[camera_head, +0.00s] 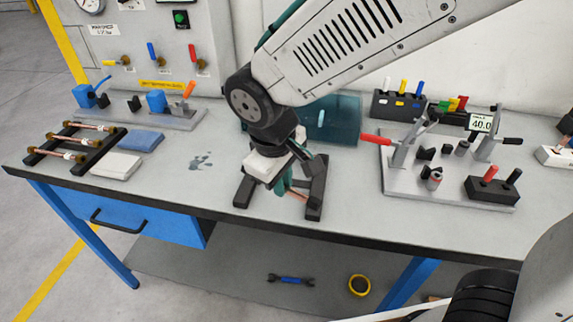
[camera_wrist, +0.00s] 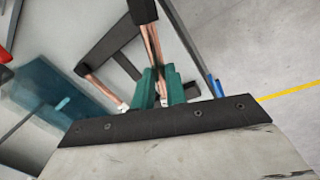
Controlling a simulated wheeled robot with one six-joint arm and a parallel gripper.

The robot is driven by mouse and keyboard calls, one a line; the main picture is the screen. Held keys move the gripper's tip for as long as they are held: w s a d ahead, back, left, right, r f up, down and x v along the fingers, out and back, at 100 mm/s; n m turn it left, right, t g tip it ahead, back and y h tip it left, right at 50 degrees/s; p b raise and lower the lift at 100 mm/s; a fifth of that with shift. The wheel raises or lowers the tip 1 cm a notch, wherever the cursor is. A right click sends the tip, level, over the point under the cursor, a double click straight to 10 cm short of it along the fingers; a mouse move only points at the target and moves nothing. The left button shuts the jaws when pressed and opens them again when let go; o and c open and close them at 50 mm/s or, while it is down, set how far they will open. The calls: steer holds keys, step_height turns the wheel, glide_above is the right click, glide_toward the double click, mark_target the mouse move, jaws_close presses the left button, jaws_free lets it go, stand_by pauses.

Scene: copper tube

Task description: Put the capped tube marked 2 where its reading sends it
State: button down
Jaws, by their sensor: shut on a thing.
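My gripper (camera_head: 284,188) is low over a black two-bar rack (camera_head: 243,190) at the middle front of the bench. Its teal fingers (camera_wrist: 165,88) are shut on a copper tube (camera_wrist: 153,48) in the wrist view. The tube's upper end there meets a black part; I cannot tell whether it rests on it. A second stretch of copper tube (camera_wrist: 100,87) with a pale end lies by the rack, left of the fingers. Several copper tubes with brass and white ends (camera_head: 78,141) lie across a black rack at the left. No tube number is readable.
A grey fixture with red handles (camera_head: 450,185) and a display reading 40.0 (camera_head: 481,123) stands right. A translucent teal box (camera_head: 335,118) is behind my gripper. Blue and pale cloths (camera_head: 140,140) lie left. A fixture with blue blocks (camera_head: 157,102) is behind. Bench is clear around the stain (camera_head: 201,162).

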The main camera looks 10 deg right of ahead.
steer(key=w, duration=0.2)
steer(key=w+d, duration=0.1)
steer(key=w, duration=0.2)
steer(key=w+d, duration=0.1)
steer(key=w, duration=0.2)
steer(key=shift+w+f, duration=0.1)
steer(key=shift+f, duration=2.05)
steer(key=c, duration=1.4)
jaws_free()
steer(key=shift+f, duration=0.15)
steer(key=shift+c, duration=0.2)
